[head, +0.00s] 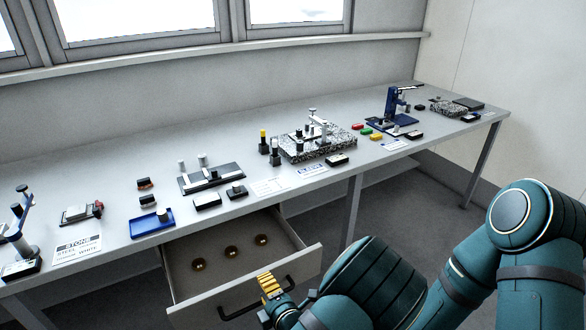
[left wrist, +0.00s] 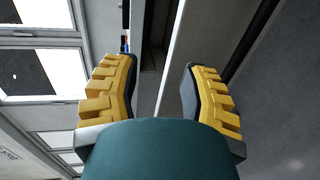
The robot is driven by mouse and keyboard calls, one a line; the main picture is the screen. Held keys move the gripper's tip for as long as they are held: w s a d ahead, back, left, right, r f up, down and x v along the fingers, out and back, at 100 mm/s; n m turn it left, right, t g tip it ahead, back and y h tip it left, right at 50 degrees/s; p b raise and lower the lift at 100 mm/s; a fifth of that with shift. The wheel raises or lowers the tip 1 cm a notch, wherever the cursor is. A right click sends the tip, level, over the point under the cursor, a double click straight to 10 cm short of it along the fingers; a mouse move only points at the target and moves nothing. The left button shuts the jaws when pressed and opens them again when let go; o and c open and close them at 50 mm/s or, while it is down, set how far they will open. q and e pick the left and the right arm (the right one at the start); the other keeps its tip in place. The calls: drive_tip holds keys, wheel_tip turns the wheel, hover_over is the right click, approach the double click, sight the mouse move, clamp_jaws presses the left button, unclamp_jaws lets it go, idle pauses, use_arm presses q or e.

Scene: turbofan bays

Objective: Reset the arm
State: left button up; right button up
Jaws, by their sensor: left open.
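My left gripper (head: 272,287) is at the lower middle of the head view, beside the black handle (head: 240,306) of an open drawer (head: 312,262). In the left wrist view its two yellow-padded fingers (left wrist: 160,98) stand wide apart with nothing held between them. Whether it touches the handle I cannot tell. My teal arm (head: 525,230) fills the lower right of the head view. My right gripper is not in view.
The drawer, under a long grey bench (head: 110,205), holds three round brass pieces (head: 231,252). On the bench are a blue tray (head: 140,226), a speckled plate (head: 335,145) and a blue stand (head: 390,105). Open floor (head: 420,205) lies right of the drawer.

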use_arm(q)
drive_tip(key=s+a+f+n+g+y, duration=0.1)
drive_tip(key=s+a+f+n+g, duration=0.75)
drive_tip(key=s+n, duration=0.25)
drive_tip(key=s+d+f+n+g+h, duration=0.2)
drive_tip(key=s+d+n+g+h, duration=0.15)
drive_tip(key=s+n, duration=0.4)
drive_tip(key=s+d+f+n+g+h, duration=0.2)
drive_tip(key=s+d+n+g+h, duration=0.25)
drive_tip(key=n, duration=0.45)
drive_tip(key=w+r+n+t+h, duration=0.2)
drive_tip(key=n+h, duration=0.1)
drive_tip(key=n, duration=0.7)
drive_tip(key=w+d+r+n+t+h, duration=0.1)
drive_tip(key=w+n+t+h, duration=0.1)
drive_tip(key=n, duration=0.9)
drive_tip(key=shift+w+r+t+h, duration=0.4)
drive_tip(key=shift+w+t, duration=0.15)
drive_tip(key=shift+w, duration=0.3)
